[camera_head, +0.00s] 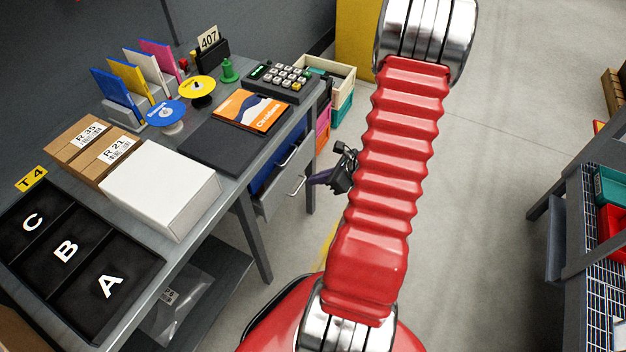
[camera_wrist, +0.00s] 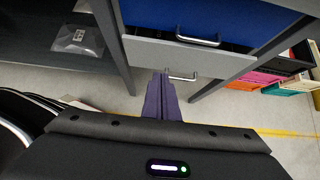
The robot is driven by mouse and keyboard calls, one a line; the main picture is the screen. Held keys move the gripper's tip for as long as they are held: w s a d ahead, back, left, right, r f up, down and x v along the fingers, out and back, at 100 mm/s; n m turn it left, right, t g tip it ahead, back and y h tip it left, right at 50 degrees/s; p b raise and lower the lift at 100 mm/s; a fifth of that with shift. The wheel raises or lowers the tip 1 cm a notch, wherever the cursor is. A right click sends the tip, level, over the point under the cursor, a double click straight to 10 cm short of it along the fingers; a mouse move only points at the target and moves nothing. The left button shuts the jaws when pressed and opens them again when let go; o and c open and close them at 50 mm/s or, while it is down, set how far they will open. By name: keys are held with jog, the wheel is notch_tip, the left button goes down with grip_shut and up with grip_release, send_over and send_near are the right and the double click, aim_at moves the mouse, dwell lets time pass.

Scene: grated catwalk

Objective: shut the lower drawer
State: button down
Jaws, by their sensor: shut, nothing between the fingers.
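The lower drawer (camera_head: 283,192) has a plain grey front with a silver bar handle, under the desk's right end. In the wrist view the lower drawer (camera_wrist: 150,51) stands out past the blue upper drawer (camera_wrist: 262,25), with a dark gap behind its front's top edge. Its handle (camera_wrist: 183,77) is just right of my fingertips. My gripper (camera_head: 312,180) has purple fingers, shut and empty, pointing at the drawer front. In the wrist view my gripper (camera_wrist: 161,76) overlaps the lower edge of the front; I cannot tell whether it touches. My arm hides none of the drawer front.
The desk (camera_head: 225,190) carries boxes, a black letter tray, a keypad and an orange booklet. Desk legs flank the drawers. Colored crates (camera_head: 340,98) stand beyond the right leg. A low shelf (camera_wrist: 55,62) holds a clear bag. The floor right of my arm is clear up to a rack.

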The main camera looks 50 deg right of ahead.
jog(key=c, duration=2.3)
grip_release()
jog(key=shift+w+a+r, duration=0.15)
jog(key=o, duration=0.5)
jog(key=w+a+r+n, duration=0.1)
jog(key=a+r+n, duration=0.1)
jog(key=w+a+r+n+y, duration=0.1)
jog(key=a+r+n, duration=0.1)
jog(key=a+r, duration=0.1)
jog(key=w+a+r+n+g, duration=0.1)
jog(key=w+a+r+n, duration=0.1)
jog(key=shift+a+r+y, duration=0.25)
jog(key=shift+r+y, duration=0.05)
jog(key=shift+c, duration=0.2)
jog(key=a+r+n+g, duration=0.2)
jog(key=a+r+n, duration=0.8)
jog(key=a, duration=0.2)
jog(key=s+a+r+n+h, duration=0.4)
jog(key=s+a+r+n, duration=0.6)
jog(key=r+n, duration=0.4)
jog(key=shift+s+a+n, duration=0.4)
jog(key=shift+a+n, duration=0.5)
jog(key=shift+n, duration=0.5)
